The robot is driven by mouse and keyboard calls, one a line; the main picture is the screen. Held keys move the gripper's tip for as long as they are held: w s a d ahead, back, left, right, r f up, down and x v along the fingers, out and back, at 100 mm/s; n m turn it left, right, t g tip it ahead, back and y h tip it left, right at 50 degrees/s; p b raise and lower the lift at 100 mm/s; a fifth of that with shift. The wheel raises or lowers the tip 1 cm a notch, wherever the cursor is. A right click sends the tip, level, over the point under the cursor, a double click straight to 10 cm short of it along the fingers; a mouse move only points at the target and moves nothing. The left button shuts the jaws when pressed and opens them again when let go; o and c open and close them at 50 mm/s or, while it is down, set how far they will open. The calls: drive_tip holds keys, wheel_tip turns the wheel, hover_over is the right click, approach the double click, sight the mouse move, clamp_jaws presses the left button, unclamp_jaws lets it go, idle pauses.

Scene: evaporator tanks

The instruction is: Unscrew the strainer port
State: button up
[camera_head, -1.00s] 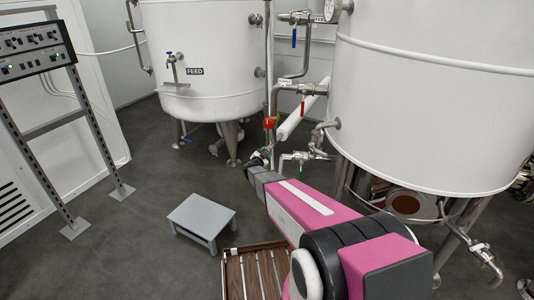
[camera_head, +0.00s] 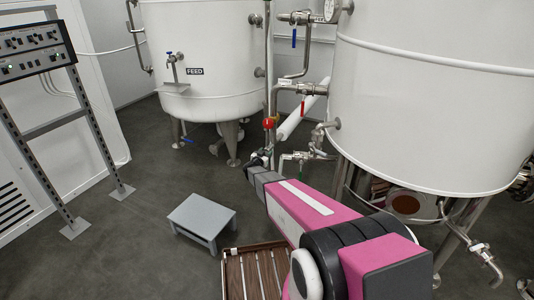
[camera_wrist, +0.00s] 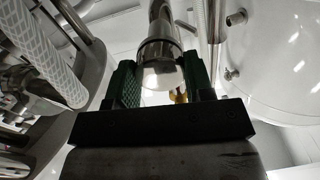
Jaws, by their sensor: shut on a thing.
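The strainer port (camera_wrist: 162,76) is a shiny metal cylinder at the lower end of a steel pipe in the wrist view. My gripper (camera_wrist: 160,84) has its two green-padded fingers on either side of it and is shut on it. In the head view my gripper (camera_head: 258,164) is small and dark at the far end of my pink arm, at the piping between the tanks. The strainer port is too small and covered to make out clearly there.
The white FEED tank (camera_head: 205,75) stands behind, and a larger white tank (camera_head: 430,110) stands to the right. A grey stool (camera_head: 202,217) and a slatted wooden rack (camera_head: 250,275) are on the floor.

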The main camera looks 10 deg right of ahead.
drive_tip(key=n, duration=0.5)
idle(0.3)
drive_tip(key=o, duration=0.9)
drive_tip(key=shift+o, duration=0.2)
